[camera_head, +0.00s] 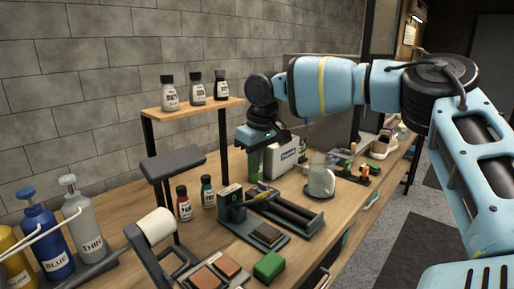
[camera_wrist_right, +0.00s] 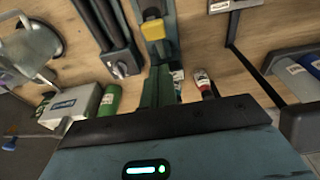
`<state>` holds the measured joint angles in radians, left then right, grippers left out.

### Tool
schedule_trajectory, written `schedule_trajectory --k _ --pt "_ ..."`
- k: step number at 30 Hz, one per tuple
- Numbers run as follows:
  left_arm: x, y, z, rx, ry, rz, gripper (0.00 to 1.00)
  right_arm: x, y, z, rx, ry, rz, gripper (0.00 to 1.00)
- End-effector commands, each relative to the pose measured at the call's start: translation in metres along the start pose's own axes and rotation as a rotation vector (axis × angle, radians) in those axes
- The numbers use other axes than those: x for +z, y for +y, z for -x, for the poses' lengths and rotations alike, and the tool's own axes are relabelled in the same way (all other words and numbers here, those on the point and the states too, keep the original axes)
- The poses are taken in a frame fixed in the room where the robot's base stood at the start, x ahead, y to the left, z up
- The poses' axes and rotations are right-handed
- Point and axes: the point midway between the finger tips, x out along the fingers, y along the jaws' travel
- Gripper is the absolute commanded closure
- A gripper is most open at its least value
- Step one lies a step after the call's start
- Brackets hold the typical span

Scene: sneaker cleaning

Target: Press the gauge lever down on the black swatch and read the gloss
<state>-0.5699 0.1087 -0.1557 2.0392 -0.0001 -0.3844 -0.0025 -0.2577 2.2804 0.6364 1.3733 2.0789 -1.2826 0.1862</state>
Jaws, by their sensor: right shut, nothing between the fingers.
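The gauge appears to be the dark green box (camera_head: 231,203) on a flat base at the middle of the bench. My right gripper (camera_head: 254,178) points down just behind the gauge, shut and empty. Its green fingers (camera_wrist_right: 157,72) sit below the yellow piece in the wrist view; contact is unclear. No gloss reading is legible. My left gripper is out of view.
A white box (camera_head: 286,157) and a glass jug (camera_head: 319,180) stand right of the gripper. Small bottles (camera_head: 184,203) stand left of the gauge. Brown swatches (camera_head: 228,264) and a green block (camera_head: 269,265) lie in front. A wooden shelf (camera_head: 190,109) rises behind.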

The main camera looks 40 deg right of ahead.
Motion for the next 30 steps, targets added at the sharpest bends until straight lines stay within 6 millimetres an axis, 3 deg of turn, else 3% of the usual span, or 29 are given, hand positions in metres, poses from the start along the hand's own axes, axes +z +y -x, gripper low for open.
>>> schedule_trajectory --k 2,12,30 --pt "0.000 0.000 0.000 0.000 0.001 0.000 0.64 0.001 0.000 -0.015 0.000 -0.003 0.000 1.00" --pt "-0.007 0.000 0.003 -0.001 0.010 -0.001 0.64 0.026 0.001 -0.037 0.000 0.001 -0.001 1.00" --pt "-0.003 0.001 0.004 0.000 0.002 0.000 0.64 0.029 0.003 -0.041 -0.002 0.020 -0.002 1.00"
